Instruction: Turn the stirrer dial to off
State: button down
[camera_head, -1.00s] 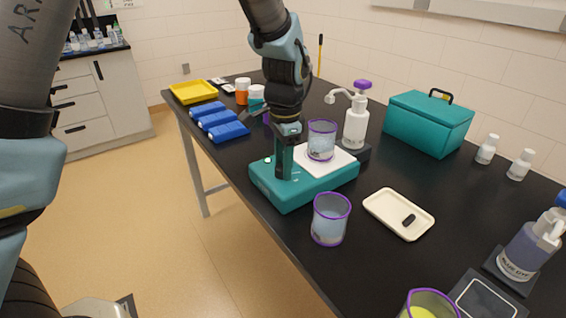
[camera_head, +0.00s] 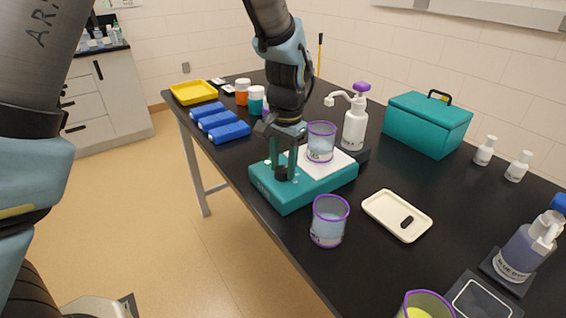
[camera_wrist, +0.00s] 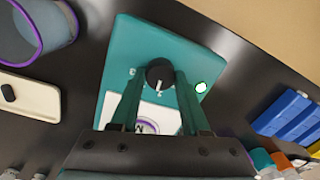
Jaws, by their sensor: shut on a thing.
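The teal stirrer (camera_head: 300,195) stands on the black table with a white top plate (camera_head: 333,166). Its round black dial (camera_head: 283,173) is on the top near the left end; it also shows in the wrist view (camera_wrist: 160,73), with a white pointer mark directed toward the bottom of that picture. My gripper (camera_head: 283,170) points down at the dial, and in the wrist view its two fingers (camera_wrist: 160,80) stand on either side of it, shut on it. A small green-white light (camera_wrist: 201,87) shows beside the dial. A purple-rimmed beaker (camera_head: 320,143) sits on the white plate.
Another purple-rimmed beaker (camera_head: 329,220) stands in front of the stirrer. A cream tray (camera_head: 398,214) with a small dark bar lies to the right. A white pump bottle (camera_head: 355,122) is close behind, and several blue blocks (camera_head: 217,122) lie to the left.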

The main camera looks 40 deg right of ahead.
aim_at(285, 168)
jog(key=n+p, duration=0.1)
jog(key=n, duration=0.5)
jog(key=shift+n, duration=0.3)
jog(key=n+p, duration=0.2)
jog(key=n, duration=0.3)
jog(key=shift+n, duration=0.3)
jog(key=shift+c, duration=1.9)
grip_release()
notch_tip(285, 168, up, 11)
jog(key=b, duration=0.2)
jog(key=shift+d+f+b, duration=0.15)
jog(key=shift+d+b, duration=0.15)
